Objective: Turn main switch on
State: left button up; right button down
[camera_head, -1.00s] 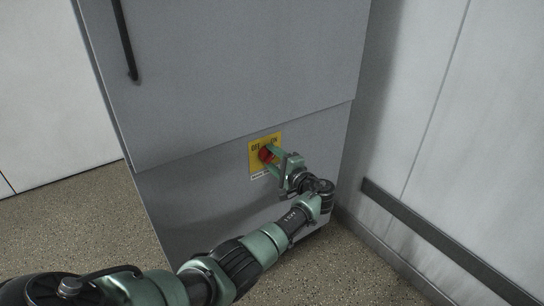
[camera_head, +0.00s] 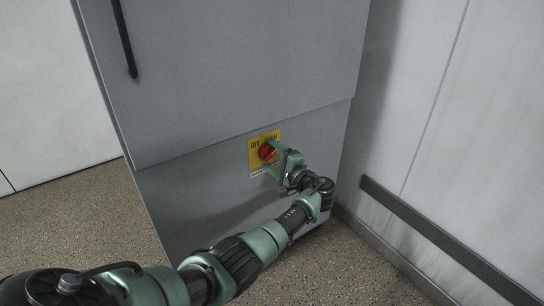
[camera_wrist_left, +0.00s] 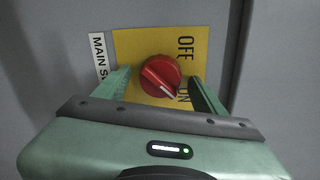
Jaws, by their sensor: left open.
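The main switch is a round red knob (camera_head: 267,152) on a yellow plate (camera_head: 254,160) marked OFF and ON, low on the grey cabinet. In the left wrist view the knob (camera_wrist_left: 158,76) has a white pointer line slanting to the lower right, toward the ON label (camera_wrist_left: 183,96). My left gripper (camera_head: 273,160) is at the plate, open, with one finger on each side of the knob. Both fingers look apart from the knob in the left wrist view (camera_wrist_left: 161,82). My right gripper is not in view.
The grey cabinet (camera_head: 220,70) has a dark vertical handle (camera_head: 124,40) on its upper door. A pale wall (camera_head: 440,130) with a dark rail (camera_head: 430,235) stands close on the right. Speckled floor (camera_head: 80,220) is open to the left.

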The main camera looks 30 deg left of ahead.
pick_arm(q)
jog(key=shift+s+d, duration=0.1)
jog(key=shift+d, duration=0.1)
jog(key=p+v, duration=0.1)
jog(key=v, duration=0.6)
jog(key=shift+d, duration=0.15)
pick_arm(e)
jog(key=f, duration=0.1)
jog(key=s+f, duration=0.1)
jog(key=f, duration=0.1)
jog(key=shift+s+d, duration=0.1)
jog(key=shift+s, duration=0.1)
pick_arm(q)
jog(key=shift+s, duration=0.15)
